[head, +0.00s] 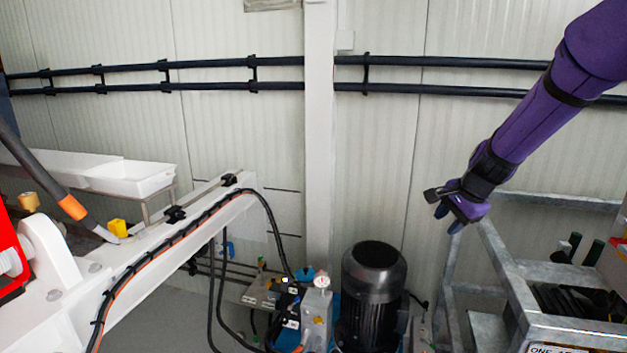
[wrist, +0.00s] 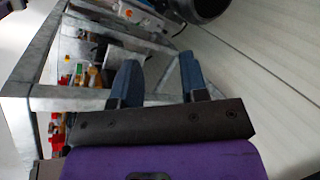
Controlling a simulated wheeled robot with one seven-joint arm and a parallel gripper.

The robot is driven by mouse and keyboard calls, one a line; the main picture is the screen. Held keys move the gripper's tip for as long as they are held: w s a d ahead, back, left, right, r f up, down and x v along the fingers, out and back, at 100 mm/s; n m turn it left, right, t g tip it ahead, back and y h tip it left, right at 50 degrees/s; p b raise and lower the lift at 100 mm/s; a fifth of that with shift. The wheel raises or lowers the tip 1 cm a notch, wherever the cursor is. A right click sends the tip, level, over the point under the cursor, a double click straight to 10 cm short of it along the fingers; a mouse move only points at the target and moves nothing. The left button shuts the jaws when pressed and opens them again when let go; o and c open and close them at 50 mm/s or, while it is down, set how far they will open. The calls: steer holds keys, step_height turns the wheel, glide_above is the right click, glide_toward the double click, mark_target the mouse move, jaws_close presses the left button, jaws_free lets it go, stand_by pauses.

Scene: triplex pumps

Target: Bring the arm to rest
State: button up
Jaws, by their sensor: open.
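My purple arm comes in from the upper right of the head view. My gripper (head: 459,214) hangs at its end, pointing down and to the left, in front of the pale panelled wall. In the wrist view my gripper (wrist: 158,80) shows two blue-grey fingers standing apart with nothing between them. It is open and empty. In the head view it is above and to the left of a galvanized metal frame (head: 510,268), and no contact with it can be seen. The metal frame also shows in the wrist view (wrist: 70,100), beyond and left of the fingers.
A dark motor (head: 374,290) stands low at centre. A white beam (head: 170,250) with cables runs along the left. A white tray (head: 130,178) sits behind it. Dark pipes (head: 210,88) cross the wall. The space left of my gripper looks free.

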steer(key=s+a+r+n, duration=0.1)
steer(key=s+r+n, duration=0.2)
steer(key=s+r, duration=0.35)
steer(key=s+a+r+n+h, duration=0.1)
steer(key=s+r+n, duration=0.25)
steer(key=s, duration=0.65)
steer(key=s+a+r+n, duration=0.1)
steer(key=s+r+n, duration=0.3)
steer(key=s, duration=0.5)
steer(key=s+d+n+t+h, duration=0.1)
steer(key=s+n, duration=0.1)
steer(key=s, duration=0.7)
steer(key=shift+s+d+r, duration=0.2)
steer(key=shift+s+r, duration=0.05)
steer(key=shift+n, duration=0.25)
